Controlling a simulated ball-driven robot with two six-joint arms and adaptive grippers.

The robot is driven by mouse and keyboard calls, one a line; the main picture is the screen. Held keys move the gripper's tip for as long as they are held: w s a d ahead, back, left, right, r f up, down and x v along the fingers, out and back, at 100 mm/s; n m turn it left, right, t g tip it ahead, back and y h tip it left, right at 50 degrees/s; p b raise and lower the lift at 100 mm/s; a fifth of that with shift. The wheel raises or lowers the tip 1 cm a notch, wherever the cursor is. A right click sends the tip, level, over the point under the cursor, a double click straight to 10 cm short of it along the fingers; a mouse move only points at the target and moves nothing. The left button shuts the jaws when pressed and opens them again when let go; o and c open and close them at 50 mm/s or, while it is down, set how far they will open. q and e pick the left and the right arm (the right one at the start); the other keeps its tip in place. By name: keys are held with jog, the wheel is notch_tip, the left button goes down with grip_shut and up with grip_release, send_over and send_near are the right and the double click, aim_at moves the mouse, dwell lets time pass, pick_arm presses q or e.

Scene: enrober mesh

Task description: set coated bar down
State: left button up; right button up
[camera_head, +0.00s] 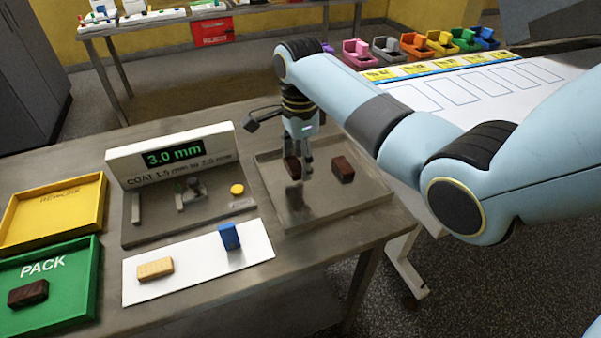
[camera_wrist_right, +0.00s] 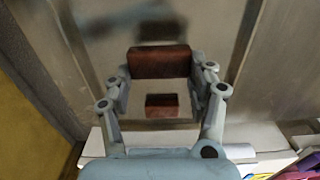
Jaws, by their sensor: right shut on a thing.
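My right gripper (camera_head: 298,172) points down over the grey tray (camera_head: 350,208). It is shut on a dark brown coated bar (camera_head: 289,167), which the fingers partly cover. In the right wrist view the held bar (camera_wrist_right: 165,61) lies crosswise between the fingertips (camera_wrist_right: 163,76). It seems to be a little above the tray floor, with a dark patch below it. A second dark bar (camera_head: 343,168) lies on the tray to the right of the gripper; it also shows in the wrist view (camera_wrist_right: 162,105). My left gripper is not in view.
Left of the tray stands a gauge (camera_head: 170,155) reading 3.0 mm, with a yellow button (camera_head: 237,189). A white mat (camera_head: 200,265) holds a tan bar (camera_head: 155,269) and a blue block (camera_head: 230,236). A green PACK tray (camera_head: 75,299) holds a dark bar (camera_head: 28,293); a yellow tray (camera_head: 85,189) adjoins.

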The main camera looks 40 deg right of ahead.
aim_at(300, 183)
jog(key=shift+f, duration=2)
jog(key=o, duration=0.8)
jog(key=shift+f, duration=0.1)
jog(key=shift+o, duration=0.2)
notch_tip(300, 183, up, 12)
jog(key=shift+r, duration=0.15)
